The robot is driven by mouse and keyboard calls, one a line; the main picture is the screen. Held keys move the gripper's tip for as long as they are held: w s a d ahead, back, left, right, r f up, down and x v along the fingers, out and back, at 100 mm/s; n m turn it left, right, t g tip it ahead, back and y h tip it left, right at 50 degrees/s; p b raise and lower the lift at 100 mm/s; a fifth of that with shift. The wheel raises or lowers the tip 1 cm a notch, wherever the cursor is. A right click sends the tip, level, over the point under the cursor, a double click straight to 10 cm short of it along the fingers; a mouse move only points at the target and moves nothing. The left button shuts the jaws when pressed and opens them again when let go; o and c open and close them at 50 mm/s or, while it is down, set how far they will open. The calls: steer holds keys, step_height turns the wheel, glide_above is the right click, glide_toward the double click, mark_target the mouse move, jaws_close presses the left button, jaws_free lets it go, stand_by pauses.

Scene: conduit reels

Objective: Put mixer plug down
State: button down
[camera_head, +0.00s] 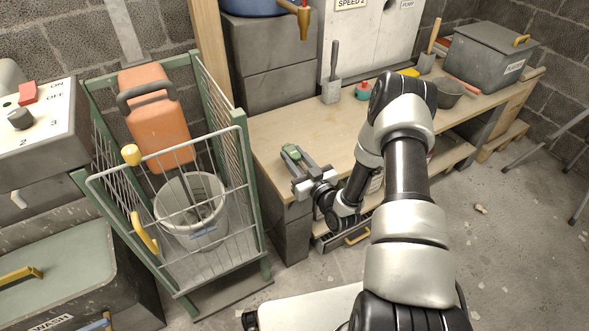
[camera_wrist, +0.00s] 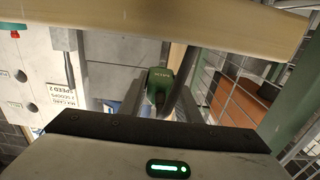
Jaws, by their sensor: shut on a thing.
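The mixer plug (camera_head: 291,152) is a small dark green piece at the left end of the workbench. My gripper (camera_head: 298,163) is shut on it, near the bench's front left corner. In the wrist view the green plug (camera_wrist: 158,78) sits between the two fingers (camera_wrist: 155,100), with a dark part on its side. The wooden workbench (camera_head: 270,128) lies beside and behind the gripper. Its pale edge crosses the top of the wrist view (camera_wrist: 120,22). I cannot tell whether the plug touches the bench top.
A green-framed wire cart (camera_head: 243,190) with a grey bucket (camera_head: 190,212) and an orange item (camera_head: 157,105) stands close left. On the bench are a trowel-like tool in a grey block (camera_head: 331,90), a red-topped teal pot (camera_head: 363,92) and a dark bowl (camera_head: 448,93). The front left bench top is clear.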

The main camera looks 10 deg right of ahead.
steer(key=shift+f+b, duration=0.6)
steer(key=shift+f, duration=1.35)
steer(key=shift+f, duration=0.1)
steer(key=shift+f, duration=0.4)
steer(key=c, duration=1.3)
jaws_free()
